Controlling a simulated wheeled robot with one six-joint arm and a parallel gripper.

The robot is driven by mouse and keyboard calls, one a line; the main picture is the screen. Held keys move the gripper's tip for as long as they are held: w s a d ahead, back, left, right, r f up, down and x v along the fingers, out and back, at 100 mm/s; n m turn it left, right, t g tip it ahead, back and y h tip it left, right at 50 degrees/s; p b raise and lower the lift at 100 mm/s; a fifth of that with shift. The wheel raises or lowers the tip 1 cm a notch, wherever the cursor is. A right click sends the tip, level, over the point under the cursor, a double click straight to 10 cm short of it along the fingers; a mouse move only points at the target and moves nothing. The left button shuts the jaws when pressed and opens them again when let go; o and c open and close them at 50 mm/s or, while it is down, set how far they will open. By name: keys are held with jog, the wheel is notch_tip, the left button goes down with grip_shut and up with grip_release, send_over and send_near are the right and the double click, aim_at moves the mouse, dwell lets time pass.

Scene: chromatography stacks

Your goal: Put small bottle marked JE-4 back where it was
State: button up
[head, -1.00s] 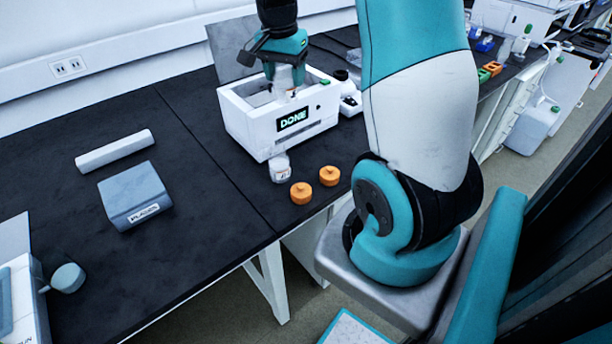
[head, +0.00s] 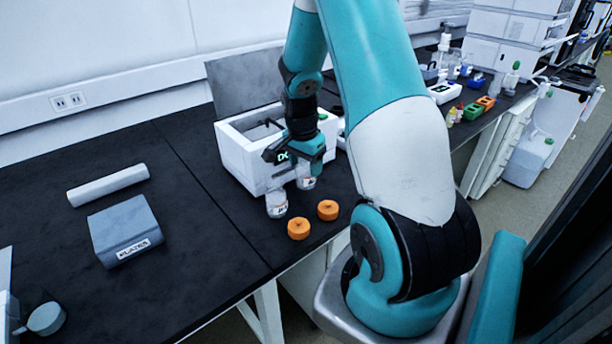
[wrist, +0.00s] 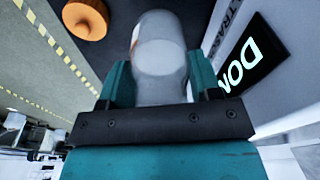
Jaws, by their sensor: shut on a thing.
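My gripper (head: 306,168) is shut on a small clear bottle (head: 306,183) in front of the white box with the green display. In the wrist view the held bottle (wrist: 163,62) stands between the two teal fingers, and its label cannot be read. I cannot tell whether its base touches the bench. A second small bottle (head: 276,205) with a pale label stands on the black bench just left of it; its marking is too small to read.
The open-topped white box (head: 240,155) is close behind my gripper, its raised lid (head: 245,82) at the back. Two orange caps (head: 298,229) (head: 327,210) lie near the bench's front edge. A grey block (head: 124,230) and a pale bar (head: 108,185) lie left; bench between is clear.

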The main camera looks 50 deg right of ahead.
aim_at(306, 176)
jog(key=shift+f, duration=1.85)
jog(key=shift+f, duration=0.15)
jog(key=o, duration=1.1)
